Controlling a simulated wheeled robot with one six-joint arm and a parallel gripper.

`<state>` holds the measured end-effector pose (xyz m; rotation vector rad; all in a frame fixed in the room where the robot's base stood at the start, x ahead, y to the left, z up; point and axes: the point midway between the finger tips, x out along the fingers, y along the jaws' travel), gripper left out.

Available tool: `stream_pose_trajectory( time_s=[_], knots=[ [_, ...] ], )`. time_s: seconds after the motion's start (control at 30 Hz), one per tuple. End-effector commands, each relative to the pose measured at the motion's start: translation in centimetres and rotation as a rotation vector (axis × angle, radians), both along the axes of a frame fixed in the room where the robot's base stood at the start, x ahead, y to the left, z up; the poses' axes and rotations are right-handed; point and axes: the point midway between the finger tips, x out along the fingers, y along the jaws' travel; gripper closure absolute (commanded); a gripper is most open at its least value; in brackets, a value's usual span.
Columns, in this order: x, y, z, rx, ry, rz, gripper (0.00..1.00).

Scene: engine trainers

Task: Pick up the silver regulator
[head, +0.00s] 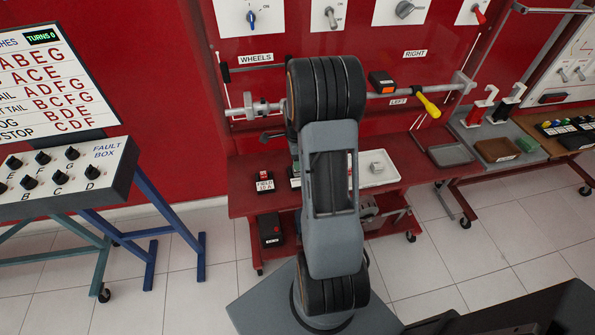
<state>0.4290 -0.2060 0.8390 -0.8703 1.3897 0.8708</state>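A small silver-grey block (377,168) sits in a white tray (388,181) on the red bench; it may be the silver regulator, but it is too small to be sure. A silver shaft-like fitting (262,107) shows left of my arm, in front of the red panel. My arm stands upright in the middle of the view and covers part of the bench and the tray's left side. My gripper does not show.
The red bench (245,199) has a lower shelf with a dark box (270,230). A yellow-handled tool (427,105) is by the panel's rail. A grey tray (450,155) lies to the right. A fault box (70,172) stands left. Tiled floor between them is clear.

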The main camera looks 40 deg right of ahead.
Motion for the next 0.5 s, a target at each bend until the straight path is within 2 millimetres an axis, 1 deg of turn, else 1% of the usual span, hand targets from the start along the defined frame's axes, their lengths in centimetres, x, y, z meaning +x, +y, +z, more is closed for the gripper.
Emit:
stream_pose_trajectory(
  time_s=[0.17, 0.4, 0.5],
  knots=[
    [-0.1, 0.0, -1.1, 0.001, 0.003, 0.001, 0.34],
    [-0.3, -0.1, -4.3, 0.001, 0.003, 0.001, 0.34],
    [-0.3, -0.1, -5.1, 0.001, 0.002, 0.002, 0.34]
  ],
)
